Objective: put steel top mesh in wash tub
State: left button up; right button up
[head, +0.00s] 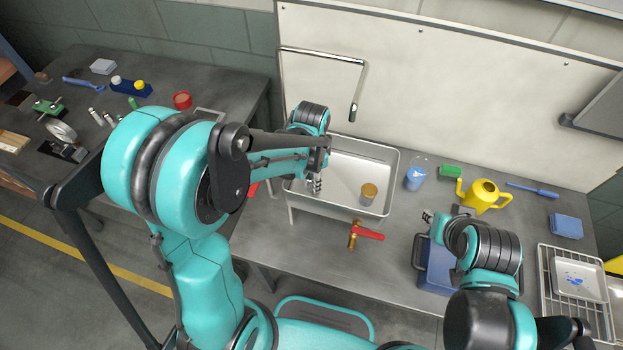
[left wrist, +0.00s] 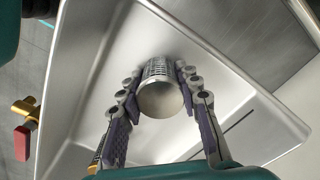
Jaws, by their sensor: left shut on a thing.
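The steel top mesh (left wrist: 160,90) is a short silvery cylinder with a perforated side. My left gripper (left wrist: 160,100) is shut on it, one finger on each side. In the head view my left gripper (head: 315,184) is inside the outline of the wash tub (head: 378,157), over its left part. The tub is a grey steel basin, and its floor and walls also show behind the mesh in the left wrist view (left wrist: 220,75). I cannot tell whether the mesh touches the floor. My right gripper (head: 430,216) is right of the tub, mostly hidden by its own wrist.
A brass-coloured cylinder (head: 368,193) stands in the tub's right part. A brass valve with a red handle (head: 368,234) is at its front. A clear blue cup (head: 416,176), green sponge (head: 450,171) and yellow watering can (head: 483,195) stand to the right. A tap (head: 355,95) rises behind.

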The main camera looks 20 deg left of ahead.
pick_arm(q)
jog(key=o, duration=1.2)
notch_tip(320, 180, up, 12)
jog(key=shift+f, duration=0.1)
grip_shut()
